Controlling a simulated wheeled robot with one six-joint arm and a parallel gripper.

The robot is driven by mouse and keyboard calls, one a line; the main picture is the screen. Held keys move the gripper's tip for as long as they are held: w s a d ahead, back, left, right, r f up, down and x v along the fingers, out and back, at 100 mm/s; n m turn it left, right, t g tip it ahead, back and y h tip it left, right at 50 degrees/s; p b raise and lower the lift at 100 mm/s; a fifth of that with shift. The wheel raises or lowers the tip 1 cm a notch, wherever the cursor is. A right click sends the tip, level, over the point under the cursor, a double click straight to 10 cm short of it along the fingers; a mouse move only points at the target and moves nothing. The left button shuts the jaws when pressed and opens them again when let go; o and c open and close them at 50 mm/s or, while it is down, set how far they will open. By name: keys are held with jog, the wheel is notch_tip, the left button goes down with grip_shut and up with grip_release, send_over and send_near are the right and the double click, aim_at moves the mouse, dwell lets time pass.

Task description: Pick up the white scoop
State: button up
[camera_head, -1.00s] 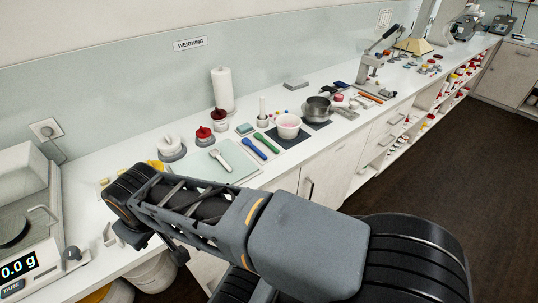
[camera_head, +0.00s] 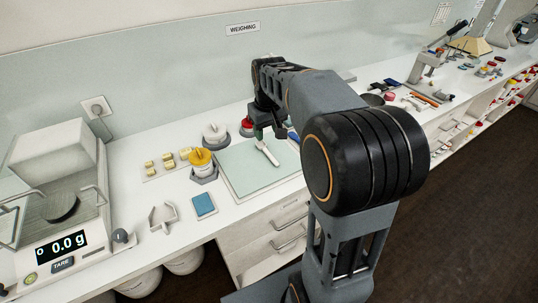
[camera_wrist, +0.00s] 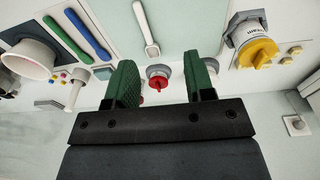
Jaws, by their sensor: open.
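The white scoop (camera_head: 267,152) lies flat on the pale green mat (camera_head: 240,178) near its back edge. In the wrist view the white scoop (camera_wrist: 147,30) lies beyond my fingertips, towards the top of the picture, with its wider end nearest the fingers. My gripper (camera_head: 268,131) is above the bench at the back of the mat, close to the scoop's far end. In the wrist view my gripper (camera_wrist: 163,66) has its two green fingers wide apart with nothing held between them. My arm hides the bench to the right of the mat.
Blue (camera_wrist: 86,35) and green (camera_wrist: 66,40) spatulas and a white bowl (camera_wrist: 30,58) lie beside the scoop.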

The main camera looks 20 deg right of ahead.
jog(key=w+d+f+g, duration=0.1)
jog(key=w+d+f, duration=0.3)
jog(key=w, duration=0.2)
send_over(272, 156)
notch_tip(272, 156, down, 8)
jog(key=shift+a+r, duration=0.1)
jog(key=shift+r, duration=0.1)
jog(key=shift+f+p, duration=0.7)
jog(key=shift+f, duration=2.4)
jog(key=shift+s, duration=0.1)
jog(key=shift+c, duration=0.5)
grip_shut()
